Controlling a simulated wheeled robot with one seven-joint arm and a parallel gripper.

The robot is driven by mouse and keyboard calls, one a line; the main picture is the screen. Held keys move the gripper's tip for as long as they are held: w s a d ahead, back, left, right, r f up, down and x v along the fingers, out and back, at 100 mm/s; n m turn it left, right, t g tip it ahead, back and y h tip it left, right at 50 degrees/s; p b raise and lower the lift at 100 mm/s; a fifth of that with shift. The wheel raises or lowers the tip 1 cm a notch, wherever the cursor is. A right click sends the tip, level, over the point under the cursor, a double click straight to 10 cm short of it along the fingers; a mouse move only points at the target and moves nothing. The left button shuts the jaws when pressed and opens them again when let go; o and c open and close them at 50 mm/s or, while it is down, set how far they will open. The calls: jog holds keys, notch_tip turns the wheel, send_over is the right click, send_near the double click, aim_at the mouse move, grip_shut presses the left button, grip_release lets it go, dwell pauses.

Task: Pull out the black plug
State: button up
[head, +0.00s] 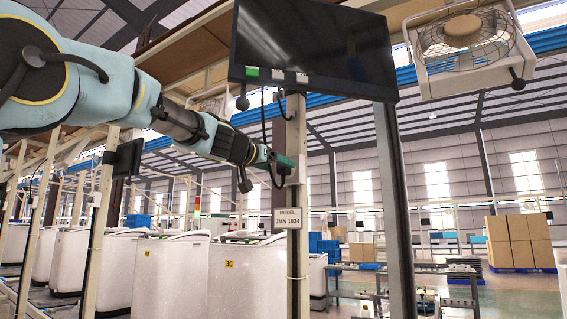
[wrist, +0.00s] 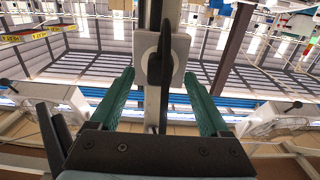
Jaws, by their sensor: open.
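The black plug (wrist: 160,62) sits in a pale socket plate (wrist: 143,48) on a light upright post in the wrist view. My gripper (wrist: 159,74) is open, with one green finger on each side of the plug. A gap shows between each finger and the plug, and the fingers do not appear to touch it. In the head view my gripper (head: 283,161) is at the post (head: 293,130), beneath the monitor. The plug is mostly hidden there behind my gripper and a black cable (head: 272,175).
A large dark monitor (head: 315,50) hangs just above my gripper. A caged fan (head: 465,40) hangs at the upper right. White machines (head: 170,270) stand below, with stacked cartons (head: 510,240) farther right.

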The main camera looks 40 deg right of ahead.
aim_at(280, 167)
jog(key=shift+p+x, duration=0.3)
jog(key=shift+x, duration=1)
jog(key=shift+f+b, duration=0.1)
jog(key=shift+b, duration=0.35)
jog(key=shift+c, duration=0.2)
grip_shut()
dwell(0.6)
dwell(0.5)
jog(key=shift+b+v, duration=2.15)
jog(key=shift+v, duration=0.85)
